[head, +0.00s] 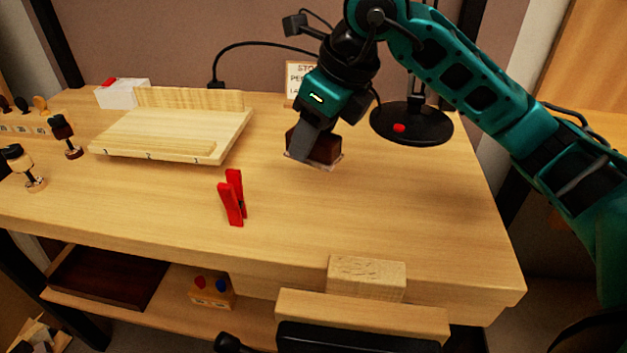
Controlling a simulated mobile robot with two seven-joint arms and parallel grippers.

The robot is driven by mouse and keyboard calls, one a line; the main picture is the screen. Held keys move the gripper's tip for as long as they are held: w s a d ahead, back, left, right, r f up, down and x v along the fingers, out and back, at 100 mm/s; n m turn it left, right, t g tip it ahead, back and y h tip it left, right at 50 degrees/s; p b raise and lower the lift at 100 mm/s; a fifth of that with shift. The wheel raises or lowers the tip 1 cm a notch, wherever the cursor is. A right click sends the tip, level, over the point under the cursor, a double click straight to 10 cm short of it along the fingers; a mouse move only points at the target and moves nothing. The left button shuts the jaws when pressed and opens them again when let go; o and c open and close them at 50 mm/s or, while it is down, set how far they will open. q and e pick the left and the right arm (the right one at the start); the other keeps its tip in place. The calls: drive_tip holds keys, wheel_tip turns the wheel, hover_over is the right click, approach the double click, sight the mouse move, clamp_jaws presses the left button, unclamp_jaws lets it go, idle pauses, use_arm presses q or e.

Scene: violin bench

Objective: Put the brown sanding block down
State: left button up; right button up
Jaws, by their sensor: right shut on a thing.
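The brown sanding block (327,151) is in the head view, right of the bench's middle, towards the back. A thin pale layer shows along its lower edge. My right gripper (313,143) comes down on it from above and is shut on it, one grey finger covering its left part. I cannot tell whether the block touches the bench top (330,215) or hangs just above it. My left gripper is not in view.
A pale wooden board (165,135) lies further left. The round black lamp base (412,127) is close on the right, a small sign (296,77) behind. A wood block (366,277) sits at the front edge. The right-hand bench top is clear.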

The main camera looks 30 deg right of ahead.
drive_tip(key=shift+f, duration=1.4)
wheel_tip(320, 180, down, 4)
drive_tip(key=shift+r+b, duration=0.2)
drive_tip(key=shift+b, duration=0.6)
drive_tip(key=shift+f, duration=0.3)
drive_tip(key=shift+r, duration=0.1)
drive_tip(key=shift+f, duration=0.2)
drive_tip(key=o, duration=1.1)
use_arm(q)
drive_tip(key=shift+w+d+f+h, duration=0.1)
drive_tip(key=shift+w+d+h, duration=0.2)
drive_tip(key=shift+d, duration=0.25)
use_arm(e)
drive_tip(key=shift+r, duration=0.1)
